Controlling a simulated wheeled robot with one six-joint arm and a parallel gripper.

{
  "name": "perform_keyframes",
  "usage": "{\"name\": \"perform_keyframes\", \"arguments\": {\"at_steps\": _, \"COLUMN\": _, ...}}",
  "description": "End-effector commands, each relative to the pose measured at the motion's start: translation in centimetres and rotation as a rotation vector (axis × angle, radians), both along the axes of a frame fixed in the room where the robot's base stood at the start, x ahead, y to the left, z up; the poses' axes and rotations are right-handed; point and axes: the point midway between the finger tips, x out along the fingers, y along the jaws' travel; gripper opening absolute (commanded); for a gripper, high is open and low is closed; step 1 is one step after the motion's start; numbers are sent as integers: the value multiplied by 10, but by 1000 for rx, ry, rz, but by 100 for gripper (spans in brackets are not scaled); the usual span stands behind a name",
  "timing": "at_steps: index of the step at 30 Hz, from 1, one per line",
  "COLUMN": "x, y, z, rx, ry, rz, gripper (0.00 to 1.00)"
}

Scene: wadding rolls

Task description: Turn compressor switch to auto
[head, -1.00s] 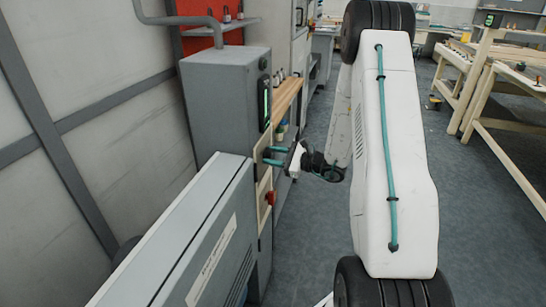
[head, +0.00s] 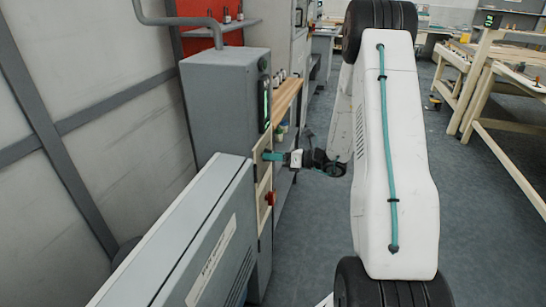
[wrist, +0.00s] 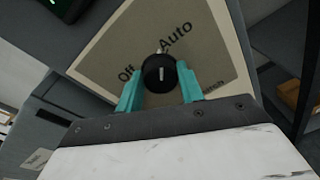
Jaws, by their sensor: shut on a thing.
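The compressor switch is a round black knob (wrist: 159,74) with a light mark. It sits on a beige plate (wrist: 104,57) lettered "Off" and "Auto", which looks tilted in the wrist view. The knob's mark points up in that view, between the two words; I cannot tell whether it lines up with "Auto". My gripper (wrist: 158,82) is shut on the knob, with one teal finger on each side. In the head view my gripper (head: 274,156) reaches the plate on the grey compressor cabinet (head: 222,105), and the knob is too small to make out.
A red knob (head: 270,198) sits on a lower plate of the cabinet. A long grey housing (head: 190,230) stands in front at left. A wooden shelf (head: 287,98) with small items lies behind. Open floor (head: 310,240) is at right, with wooden benches (head: 500,90) beyond.

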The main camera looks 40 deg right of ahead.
Motion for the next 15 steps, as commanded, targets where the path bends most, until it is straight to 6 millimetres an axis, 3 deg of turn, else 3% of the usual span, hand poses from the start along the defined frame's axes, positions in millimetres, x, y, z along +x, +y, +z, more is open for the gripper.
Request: {"name": "perform_keyframes", "arguments": {"at_steps": 15, "x": 0, "y": -1, "z": 0, "rx": 123, "ry": 97, "rz": -2, "gripper": 15}}
